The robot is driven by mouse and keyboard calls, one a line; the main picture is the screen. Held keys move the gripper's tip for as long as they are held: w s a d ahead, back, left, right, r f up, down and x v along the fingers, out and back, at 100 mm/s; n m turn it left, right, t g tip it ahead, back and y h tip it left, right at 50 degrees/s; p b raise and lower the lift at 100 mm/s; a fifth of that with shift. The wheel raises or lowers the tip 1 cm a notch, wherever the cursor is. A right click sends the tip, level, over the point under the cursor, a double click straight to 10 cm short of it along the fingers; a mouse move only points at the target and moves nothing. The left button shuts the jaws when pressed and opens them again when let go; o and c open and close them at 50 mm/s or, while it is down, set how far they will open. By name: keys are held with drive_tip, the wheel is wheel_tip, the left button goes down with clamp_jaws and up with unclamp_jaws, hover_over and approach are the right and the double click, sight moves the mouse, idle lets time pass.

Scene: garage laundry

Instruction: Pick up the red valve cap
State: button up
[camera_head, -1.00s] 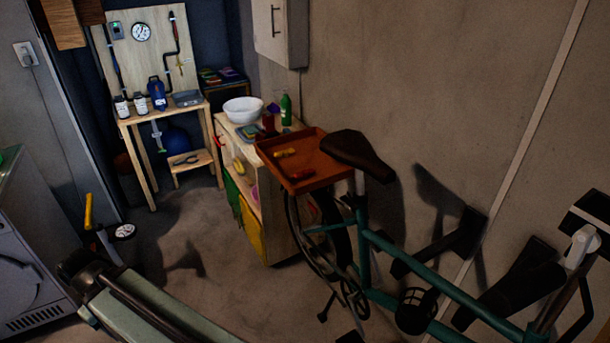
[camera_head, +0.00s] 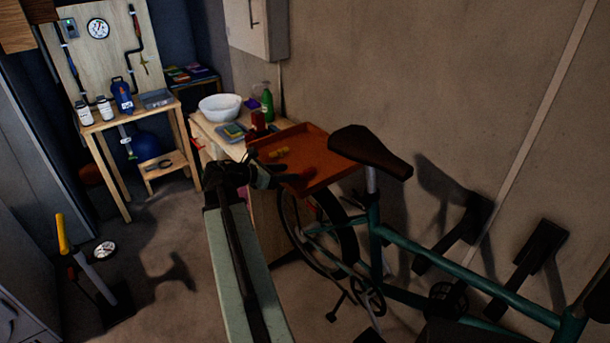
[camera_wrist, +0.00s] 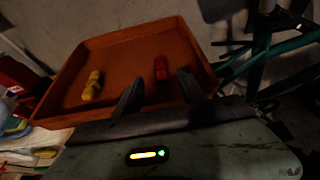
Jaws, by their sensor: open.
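The red valve cap (camera_wrist: 161,68) is a small red piece lying in a shallow orange-brown tray (camera_wrist: 122,50), right of the tray's middle in the wrist view. My gripper (camera_wrist: 160,77) is open and empty, with its two dark fingers over the tray's near edge. In the picture the cap lies between and just past the fingertips, apart from them. In the head view my gripper (camera_head: 277,177) is at the left near side of the tray (camera_head: 325,172).
A yellow piece (camera_wrist: 93,85) lies in the tray's left part. The bicycle saddle (camera_head: 370,151) stands right of the tray, above the teal frame (camera_head: 455,265). A cabinet with a white bowl (camera_head: 220,107) and a green bottle (camera_head: 267,103) is behind.

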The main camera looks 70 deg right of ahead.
sight(304, 172)
drive_tip(key=b+x, duration=0.2)
drive_tip(key=x, duration=0.5)
drive_tip(key=shift+s+d+f+b, duration=0.1)
drive_tip(key=shift+d+f+b, duration=0.05)
drive_tip(key=shift+f+b, duration=0.15)
drive_tip(key=shift+r, duration=0.15)
clamp_jaws()
